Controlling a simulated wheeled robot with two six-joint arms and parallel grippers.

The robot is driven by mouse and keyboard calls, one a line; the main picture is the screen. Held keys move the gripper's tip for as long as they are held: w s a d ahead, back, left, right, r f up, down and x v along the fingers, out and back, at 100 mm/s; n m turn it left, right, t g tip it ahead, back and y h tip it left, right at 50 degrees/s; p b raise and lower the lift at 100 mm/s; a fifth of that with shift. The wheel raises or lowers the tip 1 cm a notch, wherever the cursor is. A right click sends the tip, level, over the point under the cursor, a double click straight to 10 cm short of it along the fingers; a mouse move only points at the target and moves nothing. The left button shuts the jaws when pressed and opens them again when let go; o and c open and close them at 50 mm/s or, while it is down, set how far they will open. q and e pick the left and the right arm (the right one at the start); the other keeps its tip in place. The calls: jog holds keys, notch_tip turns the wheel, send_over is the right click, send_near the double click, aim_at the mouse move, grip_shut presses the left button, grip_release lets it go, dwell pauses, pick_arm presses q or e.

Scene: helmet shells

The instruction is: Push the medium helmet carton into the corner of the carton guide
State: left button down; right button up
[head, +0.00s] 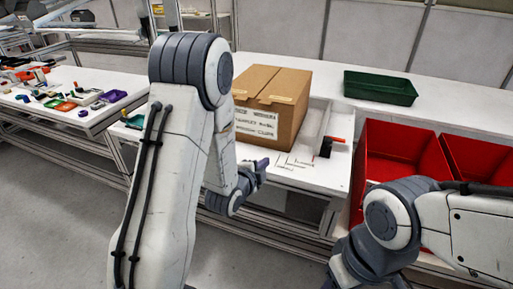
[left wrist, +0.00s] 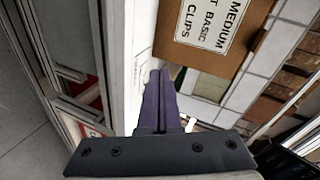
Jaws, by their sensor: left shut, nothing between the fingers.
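The medium helmet carton (head: 270,108) is a closed brown box standing upright on the white table, with a white label on its front. In the left wrist view its labelled face (left wrist: 255,15) reads "MEDIUM" and "BASIC CLIPS". A pale raised strip (head: 314,122) along the carton's right side looks like part of the carton guide; its corner is not clear. My left gripper (head: 262,168) is low in front of the carton, near the table's front edge. Its purple fingers (left wrist: 159,75) are together and empty; I cannot tell whether they touch the carton. My right gripper's fingers are out of view.
Red bins (head: 392,137) stand right of the table section. A green tray (head: 380,88) lies behind, and a small orange-and-black item (head: 326,147) sits right of the carton. A side table (head: 60,115) at left holds several small parts. My left arm hides some of the table.

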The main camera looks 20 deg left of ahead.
pick_arm(q)
jog(key=a+f+m+t+y+b, duration=0.1)
jog(key=a+f+t+y+b, duration=0.15)
jog(key=a, duration=0.35)
jog(key=t+b, duration=0.2)
jog(key=b, duration=0.4)
send_near(258, 134)
jog(key=shift+m+g, duration=0.25)
jog(key=shift+m, duration=0.05)
jog(key=w, duration=0.6)
jog(key=shift+w+a+r, duration=0.2)
jog(key=shift+w+r, duration=0.15)
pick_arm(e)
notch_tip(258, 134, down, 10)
pick_arm(q)
jog(key=w+b, duration=0.2)
jog(key=w, duration=0.2)
jog(key=shift+w+f+b, duration=0.1)
jog(key=shift+f+b, duration=0.05)
jog(key=shift+b, duration=0.15)
jog(key=shift+w, duration=0.4)
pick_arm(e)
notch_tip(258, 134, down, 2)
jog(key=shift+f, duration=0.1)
pick_arm(q)
jog(key=shift+h, duration=0.35)
